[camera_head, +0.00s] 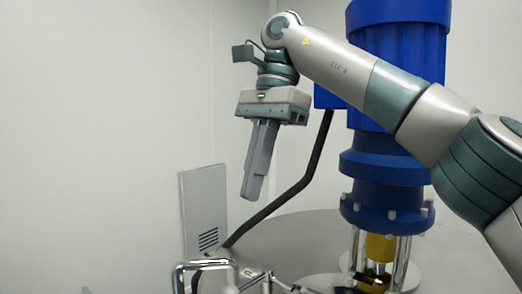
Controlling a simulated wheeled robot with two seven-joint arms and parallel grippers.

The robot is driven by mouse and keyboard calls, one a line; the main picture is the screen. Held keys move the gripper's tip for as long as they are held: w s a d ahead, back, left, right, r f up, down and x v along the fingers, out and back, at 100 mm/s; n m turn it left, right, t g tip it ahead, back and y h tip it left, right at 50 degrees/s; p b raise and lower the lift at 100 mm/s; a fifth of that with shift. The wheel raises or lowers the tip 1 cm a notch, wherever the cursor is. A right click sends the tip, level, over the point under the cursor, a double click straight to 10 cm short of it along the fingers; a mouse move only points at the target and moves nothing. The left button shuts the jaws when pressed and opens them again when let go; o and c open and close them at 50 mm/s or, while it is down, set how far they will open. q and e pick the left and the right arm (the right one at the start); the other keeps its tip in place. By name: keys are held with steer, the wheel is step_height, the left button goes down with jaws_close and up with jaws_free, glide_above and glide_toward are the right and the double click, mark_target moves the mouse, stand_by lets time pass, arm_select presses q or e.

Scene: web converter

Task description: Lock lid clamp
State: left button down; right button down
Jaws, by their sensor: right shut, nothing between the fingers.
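My right gripper (251,193) hangs from the arm that comes in from the right. It points down with its two fingers together and nothing between them. It is in the air above and left of the grey round lid (300,240). At the bottom edge, a bent shiny metal bar (200,265) and small metal fittings (262,279) are partly cut off. I cannot tell which of these is the lid clamp or whether it is locked. My left gripper is not in view.
A large blue motor (392,165) stands on the lid at right, behind my right arm. A grey vented panel (203,210) stands at left. The air at left is clear.

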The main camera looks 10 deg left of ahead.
steer(key=v, duration=0.2)
steer(key=p+v, duration=0.1)
steer(key=shift+w+d+r, duration=0.25)
steer(key=shift+w+r, duration=0.05)
